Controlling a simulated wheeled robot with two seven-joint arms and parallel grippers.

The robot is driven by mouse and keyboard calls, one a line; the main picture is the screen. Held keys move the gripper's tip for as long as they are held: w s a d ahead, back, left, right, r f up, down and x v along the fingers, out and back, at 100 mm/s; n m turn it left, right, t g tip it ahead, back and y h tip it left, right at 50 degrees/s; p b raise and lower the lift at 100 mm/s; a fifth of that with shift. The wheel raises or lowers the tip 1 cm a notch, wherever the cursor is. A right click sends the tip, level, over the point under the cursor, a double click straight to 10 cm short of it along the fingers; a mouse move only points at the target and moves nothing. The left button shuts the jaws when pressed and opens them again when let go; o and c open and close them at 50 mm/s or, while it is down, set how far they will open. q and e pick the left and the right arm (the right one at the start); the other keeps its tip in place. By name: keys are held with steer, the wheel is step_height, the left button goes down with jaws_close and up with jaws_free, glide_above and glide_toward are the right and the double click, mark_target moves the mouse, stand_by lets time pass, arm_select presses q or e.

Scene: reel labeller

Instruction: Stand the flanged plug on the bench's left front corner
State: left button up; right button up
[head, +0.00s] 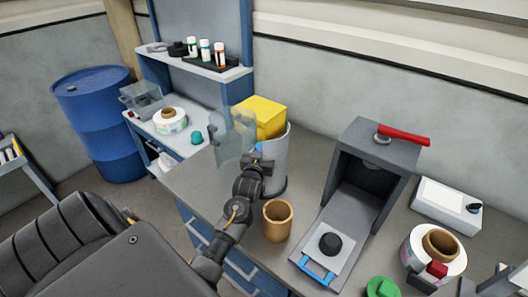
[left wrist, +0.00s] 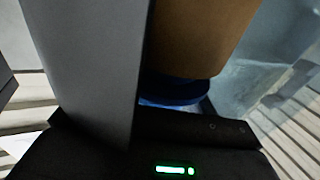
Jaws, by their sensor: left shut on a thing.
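My left gripper (head: 260,160) is over the left part of the grey bench (head: 310,150), in front of the grey cylinder. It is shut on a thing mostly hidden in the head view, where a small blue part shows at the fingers. In the left wrist view, a tan-brown rounded body (left wrist: 200,35) with a blue rim (left wrist: 172,92) below it shows beside the grey finger; I cannot tell for sure that it is the flanged plug. A green piece with a wide disc and stub (head: 382,288) lies at the bottom edge. My right gripper is not in view.
A brown cup-like tube (head: 278,220) stands right of my forearm. A grey cylinder (head: 277,165) with a yellow block (head: 265,112) and a clear panel (head: 232,140) are close to my gripper. A dark press (head: 375,155) stands to the right. The bench's left front corner looks bare.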

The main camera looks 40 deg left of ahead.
arm_select(q)
steer(key=shift+f+p, duration=0.3)
steer(key=shift+p, duration=0.15)
steer(key=shift+f, duration=0.35)
steer(key=shift+f, duration=0.15)
steer(key=o, duration=1)
